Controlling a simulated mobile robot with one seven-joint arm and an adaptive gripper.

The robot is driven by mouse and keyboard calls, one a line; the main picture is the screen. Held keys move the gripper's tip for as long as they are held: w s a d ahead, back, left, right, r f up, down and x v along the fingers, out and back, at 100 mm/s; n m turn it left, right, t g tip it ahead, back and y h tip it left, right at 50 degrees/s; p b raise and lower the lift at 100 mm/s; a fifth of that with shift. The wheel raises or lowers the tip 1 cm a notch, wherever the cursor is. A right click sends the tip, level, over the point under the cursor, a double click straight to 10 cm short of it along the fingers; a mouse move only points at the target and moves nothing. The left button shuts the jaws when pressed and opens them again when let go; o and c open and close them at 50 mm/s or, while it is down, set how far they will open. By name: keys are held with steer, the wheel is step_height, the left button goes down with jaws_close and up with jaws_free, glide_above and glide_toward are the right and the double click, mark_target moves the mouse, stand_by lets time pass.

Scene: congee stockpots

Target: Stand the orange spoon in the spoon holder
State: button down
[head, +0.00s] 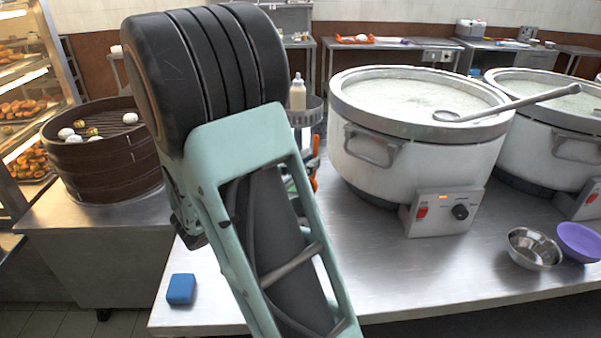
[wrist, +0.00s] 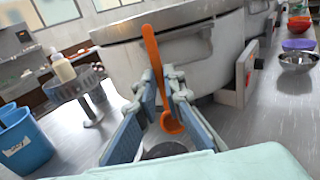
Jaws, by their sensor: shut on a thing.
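The orange spoon (wrist: 151,48) stands nearly upright in the wrist view, handle up and bowl down. My gripper (wrist: 161,92) is shut on its handle, with the bowl below the fingers. In the head view my arm hides the gripper, and only a sliver of orange (head: 314,184) shows at its right edge. A round grey metal rim (wrist: 165,150) shows low between the fingers, mostly hidden; I cannot tell whether it is the spoon holder. A blue container (wrist: 27,143) stands at the left of the wrist view. I cannot identify the spoon holder for sure.
A white congee pot (head: 375,165) stands close behind the gripper, with a second pot (head: 560,145) to its right. A ladle (head: 510,104) lies across the rims. A steel bowl (head: 533,250), purple bowl (head: 579,242), blue block (head: 181,289) and bottle (head: 298,93) are around.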

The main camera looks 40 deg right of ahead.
steer(key=shift+w+a+f+n+t+b, duration=0.15)
steer(key=shift+w+f+t+b, duration=0.25)
steer(key=shift+f+b, duration=0.4)
steer(key=shift+w+a+f+n+t+b, duration=0.1)
steer(key=shift+w+f+n+t+b, duration=0.25)
steer(key=shift+b, duration=0.6)
steer(key=shift+f, duration=0.3)
step_height(320, 180, down, 9)
steer(key=b, duration=0.6)
steer(key=shift+r, duration=0.15)
steer(key=c, duration=2)
jaws_free()
steer(key=shift+o, duration=0.2)
steer(key=v, duration=1.2)
